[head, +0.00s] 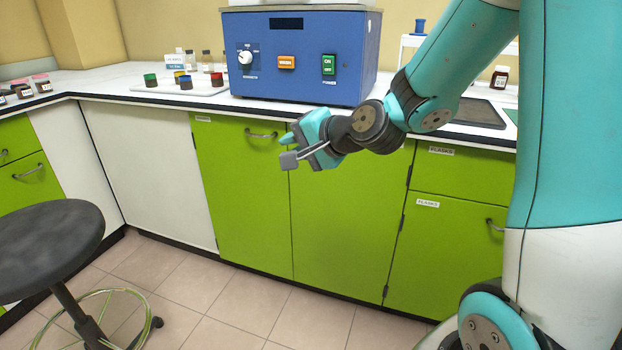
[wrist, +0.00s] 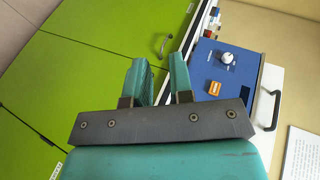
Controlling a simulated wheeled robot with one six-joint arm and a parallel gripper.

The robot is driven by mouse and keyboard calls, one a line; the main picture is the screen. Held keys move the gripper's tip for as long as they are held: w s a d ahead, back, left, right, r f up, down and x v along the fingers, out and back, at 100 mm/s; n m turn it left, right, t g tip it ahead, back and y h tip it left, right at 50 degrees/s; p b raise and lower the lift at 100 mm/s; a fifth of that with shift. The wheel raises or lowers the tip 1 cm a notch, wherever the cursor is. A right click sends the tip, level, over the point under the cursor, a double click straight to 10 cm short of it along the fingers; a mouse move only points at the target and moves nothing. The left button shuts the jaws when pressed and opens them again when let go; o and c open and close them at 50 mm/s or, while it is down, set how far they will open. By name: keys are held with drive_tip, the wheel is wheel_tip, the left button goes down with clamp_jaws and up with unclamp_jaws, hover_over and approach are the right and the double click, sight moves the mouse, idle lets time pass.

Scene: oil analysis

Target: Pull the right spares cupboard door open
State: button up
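The right spares cupboard door (head: 345,220) is a flat green panel below the blue machine, and it is shut. It also shows in the wrist view (wrist: 70,85), partly hidden by my gripper. I see no handle on it; its upper part is behind my gripper and arm. The left door (head: 240,200) beside it is shut, with a metal bar handle (head: 261,134) near its top, also in the wrist view (wrist: 163,45). My gripper (head: 300,145) is in front of the doors' upper part. In the wrist view its teal fingers (wrist: 160,72) are apart with nothing between them.
The blue machine (head: 300,60) stands on the white worktop (head: 115,85) above the doors. A green flasks drawer (head: 462,172) and flasks door (head: 440,245) are to the right. A dark stool (head: 45,240) stands at the left. The tiled floor (head: 240,300) before the doors is clear.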

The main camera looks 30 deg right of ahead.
drive_tip(key=w+d+f+m+t+h+b, duration=0.25)
drive_tip(key=d+f+m, duration=0.2)
drive_tip(key=d, duration=0.25)
drive_tip(key=w+d+f+m+t+h+b, duration=0.1)
drive_tip(key=d+f+m+t+h+b, duration=0.1)
drive_tip(key=d+f+m+h+b, duration=0.4)
drive_tip(key=shift+n+g+y, duration=0.35)
drive_tip(key=shift+n+y, duration=0.2)
drive_tip(key=shift+y, duration=0.4)
drive_tip(key=w+d+p, duration=0.1)
drive_tip(key=w, duration=0.4)
drive_tip(key=w+d+p, duration=0.1)
drive_tip(key=w, duration=0.5)
drive_tip(key=w+d+p, duration=0.1)
drive_tip(key=w, duration=0.4)
drive_tip(key=shift+w+d+f, duration=0.2)
drive_tip(key=shift+d+f, duration=0.05)
drive_tip(key=shift+f, duration=0.05)
drive_tip(key=shift+c, duration=0.2)
clamp_jaws()
